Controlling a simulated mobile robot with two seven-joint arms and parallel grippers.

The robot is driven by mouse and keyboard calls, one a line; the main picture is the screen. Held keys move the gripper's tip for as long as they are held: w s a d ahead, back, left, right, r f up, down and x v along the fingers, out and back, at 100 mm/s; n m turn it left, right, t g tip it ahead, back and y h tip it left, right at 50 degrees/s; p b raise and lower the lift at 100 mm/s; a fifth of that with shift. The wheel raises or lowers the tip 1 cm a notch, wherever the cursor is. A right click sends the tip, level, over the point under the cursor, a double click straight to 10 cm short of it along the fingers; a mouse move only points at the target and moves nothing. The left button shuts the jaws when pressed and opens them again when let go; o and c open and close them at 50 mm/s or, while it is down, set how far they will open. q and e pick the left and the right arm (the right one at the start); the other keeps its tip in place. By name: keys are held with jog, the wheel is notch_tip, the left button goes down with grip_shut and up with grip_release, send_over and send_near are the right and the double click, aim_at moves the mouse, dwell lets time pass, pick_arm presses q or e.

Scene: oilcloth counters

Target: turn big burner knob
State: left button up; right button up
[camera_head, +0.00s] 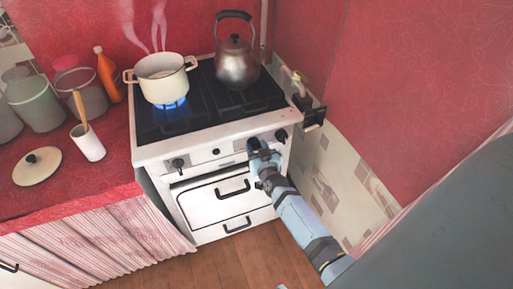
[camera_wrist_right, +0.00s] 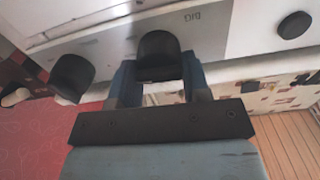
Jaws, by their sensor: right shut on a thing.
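The white stove (camera_head: 222,207) stands in the middle of the head view, with its knobs along the front panel. My right gripper (camera_head: 258,146) reaches the panel right of its middle and hides the knob there. In the right wrist view, a black knob (camera_wrist_right: 158,50) sits between the two fingers of my right gripper (camera_wrist_right: 158,82), which is shut on it. An upside-down label reading BIG (camera_wrist_right: 193,17) is beside this knob. Other black knobs show to its left (camera_wrist_right: 72,76) and right (camera_wrist_right: 295,25). My left gripper is not in view.
A steaming white pot (camera_head: 163,82) stands over a lit blue flame (camera_head: 170,105). A metal kettle (camera_head: 237,65) stands at the back right of the stove. Jars, an orange bottle (camera_head: 108,73) and a white cup (camera_head: 88,143) crowd the red counter (camera_head: 100,188) at left.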

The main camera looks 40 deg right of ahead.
jog(key=m, duration=0.3)
jog(key=shift+m+p, duration=0.3)
jog(key=shift+d+m, duration=0.1)
jog(key=shift+m, duration=2.2)
jog(key=o, duration=0.9)
jog(key=v, duration=1.4)
jog(key=shift+d+f, duration=0.1)
